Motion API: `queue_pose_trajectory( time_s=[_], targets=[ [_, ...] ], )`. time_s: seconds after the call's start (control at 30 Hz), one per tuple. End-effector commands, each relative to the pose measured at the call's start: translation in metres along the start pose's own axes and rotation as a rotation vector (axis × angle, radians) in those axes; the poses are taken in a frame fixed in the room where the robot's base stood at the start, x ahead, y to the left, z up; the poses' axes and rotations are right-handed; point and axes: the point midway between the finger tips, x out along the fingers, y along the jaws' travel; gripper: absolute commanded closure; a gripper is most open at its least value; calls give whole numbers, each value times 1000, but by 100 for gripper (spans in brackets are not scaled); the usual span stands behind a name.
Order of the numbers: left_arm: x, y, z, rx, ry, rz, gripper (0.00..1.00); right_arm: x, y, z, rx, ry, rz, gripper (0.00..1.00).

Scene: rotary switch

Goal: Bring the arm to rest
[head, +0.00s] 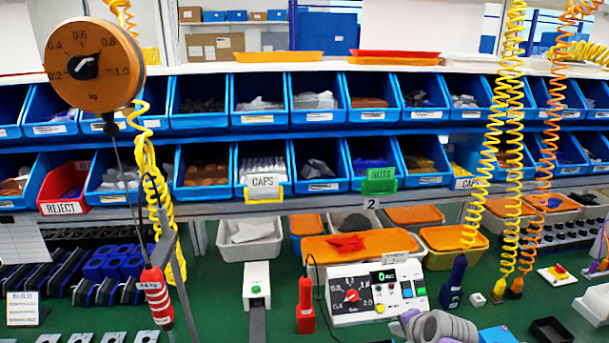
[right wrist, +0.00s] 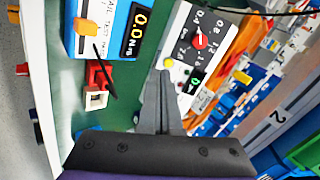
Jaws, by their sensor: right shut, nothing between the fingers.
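A white control box (head: 375,292) stands on the green bench in the head view, with a dial that has a red pointer knob (head: 351,295), a small display and several coloured buttons. The box and its red knob (right wrist: 201,41) also show at the top of the right wrist view. My right arm (head: 445,326) enters at the bottom of the head view, just in front of the box. My right gripper (right wrist: 162,80) is shut and empty, its fingers pointing toward the box; contact cannot be told. My left gripper is out of view.
Blue bins fill two shelves behind the bench. A round scale (head: 94,65) hangs at left, above a red-handled tool (head: 156,295). Coiled yellow and orange hoses hang at right. A red tool (head: 305,305) stands left of the box. A tester (right wrist: 112,28) reads 0.0 in the wrist view.

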Motion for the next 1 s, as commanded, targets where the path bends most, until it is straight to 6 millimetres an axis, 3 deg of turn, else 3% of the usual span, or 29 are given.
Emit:
queue_pose_trajectory(
  time_s=[0.03, 0.2, 0.4, 0.5, 0.63, 1.0],
  targets=[
    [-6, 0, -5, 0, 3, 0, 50, -22, 8, 20, -107, -15, 20, 100],
    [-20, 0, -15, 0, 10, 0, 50, -79, 58, 77, -530, -67, 101, 100],
    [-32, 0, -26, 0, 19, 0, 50, -123, 122, 121, -960, -132, 174, 100],
    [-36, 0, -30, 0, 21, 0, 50, -134, 146, 131, -1101, -156, 197, 100],
    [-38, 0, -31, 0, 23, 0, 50, -140, 162, 137, -1198, -173, 213, 100],
    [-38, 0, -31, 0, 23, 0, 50, -140, 165, 138, -1213, -176, 216, 100]
  ],
)
